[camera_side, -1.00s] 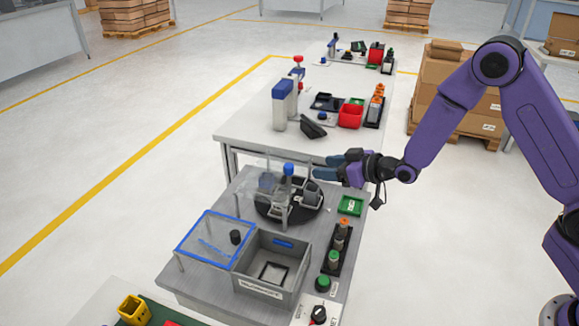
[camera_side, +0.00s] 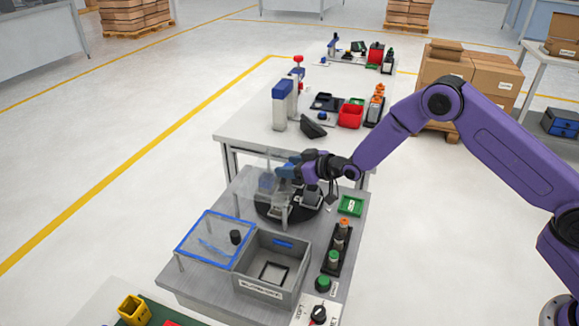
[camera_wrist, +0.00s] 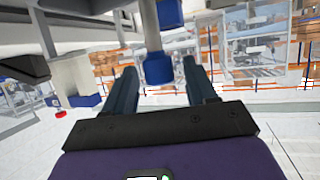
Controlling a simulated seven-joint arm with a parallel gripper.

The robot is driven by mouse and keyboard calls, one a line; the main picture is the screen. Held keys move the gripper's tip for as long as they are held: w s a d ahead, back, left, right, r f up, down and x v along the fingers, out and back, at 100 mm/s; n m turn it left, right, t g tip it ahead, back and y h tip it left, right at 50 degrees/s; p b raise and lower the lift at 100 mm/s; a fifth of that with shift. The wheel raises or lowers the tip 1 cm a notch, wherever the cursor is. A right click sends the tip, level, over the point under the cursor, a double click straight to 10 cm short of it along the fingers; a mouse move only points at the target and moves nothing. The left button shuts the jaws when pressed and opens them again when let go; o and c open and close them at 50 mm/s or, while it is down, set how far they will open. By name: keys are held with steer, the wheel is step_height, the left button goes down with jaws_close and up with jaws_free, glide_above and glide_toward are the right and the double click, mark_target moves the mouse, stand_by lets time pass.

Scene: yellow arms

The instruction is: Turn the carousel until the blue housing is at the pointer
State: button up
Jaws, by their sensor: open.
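The carousel (camera_side: 312,214) is a dark round disc on the grey bench, partly behind clear panels. A grey housing (camera_side: 310,197) stands on its right side. A bluish shape (camera_side: 266,184) shows through the clear panel at its left; I cannot tell whether it is the blue housing. A pale upright (camera_side: 284,215) stands at the front; I cannot tell whether it is the pointer. My gripper (camera_side: 285,172) is open above the carousel. In the wrist view, a blue cap (camera_wrist: 159,70) on a grey post lies between the spread fingers (camera_wrist: 161,90); contact is unclear.
A clear blue-edged cover (camera_side: 212,238) and a grey open bin (camera_side: 272,268) stand in front of the carousel. A green tray (camera_side: 351,206) and a black rack (camera_side: 337,250) are on the right.

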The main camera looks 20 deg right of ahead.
steer(key=shift+w+a+f, duration=0.1)
steer(key=shift+w, duration=0.1)
steer(key=shift+c, duration=0.3)
jaws_close()
steer(key=shift+a+m+h, duration=0.1)
steer(key=shift+m+h, duration=0.3)
steer(key=shift+m, duration=0.1)
steer(key=shift+m+t+h, duration=0.8)
steer(key=shift+m+h, duration=0.5)
steer(key=shift+h, duration=0.2)
steer(key=shift+m+h, duration=1.3)
steer(key=shift+h, duration=0.2)
steer(key=shift+m+h, duration=0.6)
steer(key=shift+h, duration=0.1)
